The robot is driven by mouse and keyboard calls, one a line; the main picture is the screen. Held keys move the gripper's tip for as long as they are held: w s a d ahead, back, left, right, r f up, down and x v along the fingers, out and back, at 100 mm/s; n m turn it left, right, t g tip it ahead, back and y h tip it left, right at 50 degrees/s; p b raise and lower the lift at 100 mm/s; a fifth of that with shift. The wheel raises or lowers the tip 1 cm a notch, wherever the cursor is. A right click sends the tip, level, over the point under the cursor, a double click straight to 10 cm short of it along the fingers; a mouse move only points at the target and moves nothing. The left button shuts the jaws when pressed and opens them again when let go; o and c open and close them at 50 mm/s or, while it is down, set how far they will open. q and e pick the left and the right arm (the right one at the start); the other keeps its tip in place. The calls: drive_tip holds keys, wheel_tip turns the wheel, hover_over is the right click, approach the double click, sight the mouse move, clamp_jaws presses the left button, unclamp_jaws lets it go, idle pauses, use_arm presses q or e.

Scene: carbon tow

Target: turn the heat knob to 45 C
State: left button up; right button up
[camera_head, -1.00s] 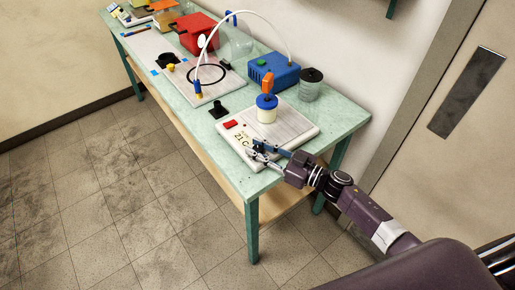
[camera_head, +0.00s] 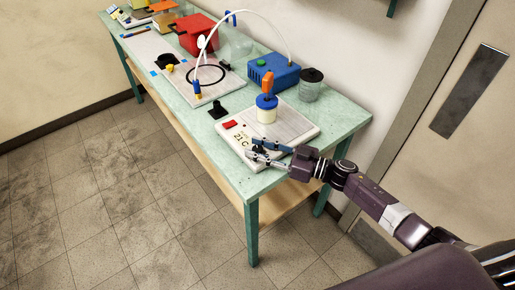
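The hot plate (camera_head: 298,127) is a pale, flat unit at the near end of the green bench. Its front edge bears a red button (camera_head: 229,124) and a display (camera_head: 242,137) reading 21 C. A cream jar (camera_head: 266,115) with a blue lid and an orange top stands on the plate. My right gripper (camera_head: 251,149) is at the plate's front edge, right of the display. Its fingers look spread apart. The heat knob is not distinguishable; it is likely hidden by the fingers, and I cannot tell whether they touch it. My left gripper is out of view.
A blue box (camera_head: 273,73) and a grey lidded jar (camera_head: 311,85) stand behind the plate. A small black piece (camera_head: 217,110) lies left of it. A white tube (camera_head: 250,14) arches over the bench. Farther left is a red box (camera_head: 196,33). The floor in front is clear.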

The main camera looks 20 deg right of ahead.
drive_tip(key=shift+o, duration=0.7)
drive_tip(key=shift+s+d, duration=0.15)
drive_tip(key=v, duration=1.1)
drive_tip(key=shift+d, duration=0.3)
drive_tip(key=shift+s+a, duration=0.1)
drive_tip(key=shift+c, duration=0.2)
